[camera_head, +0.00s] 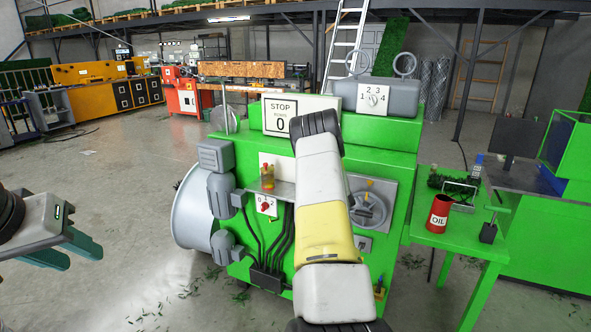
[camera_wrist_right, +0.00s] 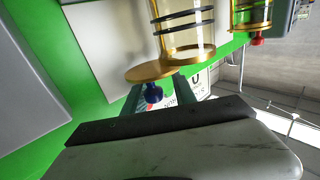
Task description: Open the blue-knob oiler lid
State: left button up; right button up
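In the right wrist view, the blue knob (camera_wrist_right: 153,92) sits on the round gold lid (camera_wrist_right: 162,68) of a clear oiler (camera_wrist_right: 186,28) with dark rings. My right gripper (camera_wrist_right: 160,87) is open, with a teal finger on each side of the knob. I cannot tell whether either finger touches it. In the head view, my right arm hides this oiler and the right gripper. My left gripper (camera_head: 75,248) is at the left edge, open and empty, away from the machine.
A second oiler with a red knob (camera_wrist_right: 257,40) is close beside it; that oiler (camera_head: 267,178) stands on the green machine's (camera_head: 390,150) front. A handwheel (camera_head: 368,210) is right of my arm. A red oil can (camera_head: 438,213) stands on the green side table (camera_head: 430,239).

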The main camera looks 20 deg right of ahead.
jog(key=shift+s+d, duration=0.1)
jog(key=shift+d, duration=0.15)
jog(key=shift+m+h, duration=0.3)
jog(key=shift+h, duration=0.1)
